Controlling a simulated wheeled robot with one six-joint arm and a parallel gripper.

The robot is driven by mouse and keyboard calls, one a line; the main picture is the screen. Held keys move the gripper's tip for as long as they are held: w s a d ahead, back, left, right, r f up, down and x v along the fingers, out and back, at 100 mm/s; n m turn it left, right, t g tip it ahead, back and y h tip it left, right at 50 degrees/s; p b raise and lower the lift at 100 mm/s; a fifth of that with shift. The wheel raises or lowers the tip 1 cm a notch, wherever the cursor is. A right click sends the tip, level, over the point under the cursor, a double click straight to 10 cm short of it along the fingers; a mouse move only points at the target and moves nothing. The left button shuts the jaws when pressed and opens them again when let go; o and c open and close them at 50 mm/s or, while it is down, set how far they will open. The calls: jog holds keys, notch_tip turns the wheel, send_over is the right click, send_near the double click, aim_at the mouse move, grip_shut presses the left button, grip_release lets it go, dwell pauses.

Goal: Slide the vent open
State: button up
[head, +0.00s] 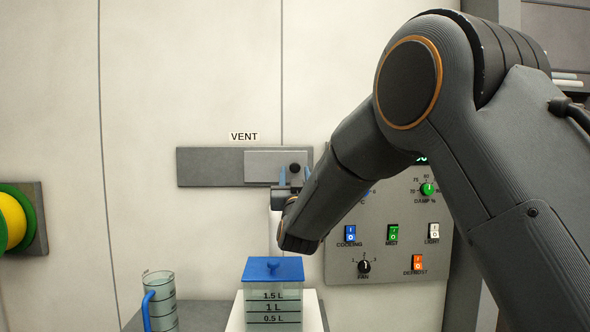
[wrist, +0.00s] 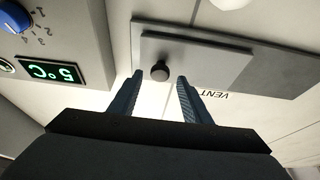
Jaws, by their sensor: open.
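The vent is a dark grey plate (head: 212,167) on the wall under a VENT label (head: 244,136). A lighter grey sliding panel (head: 262,163) with a black knob (head: 295,168) covers the plate's right part. In the wrist view the knob (wrist: 160,71) stands just beyond and between the blue fingertips. My gripper (head: 290,178) is at the knob in the head view, and it also shows in the wrist view (wrist: 160,80). Its fingers are apart, one on each side of the knob, with nothing held. I cannot tell whether a finger touches the knob.
A control panel (head: 390,262) with switches and dials is right of the vent, partly behind my arm. A blue-lidded measuring container (head: 273,290) stands below the vent, beside a blue-handled jug (head: 163,300). A yellow-green reel (head: 14,218) is at far left. Wall left of the plate is clear.

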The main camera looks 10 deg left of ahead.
jog(key=shift+x, duration=0.95)
jog(key=shift+c, duration=0.5)
grip_shut()
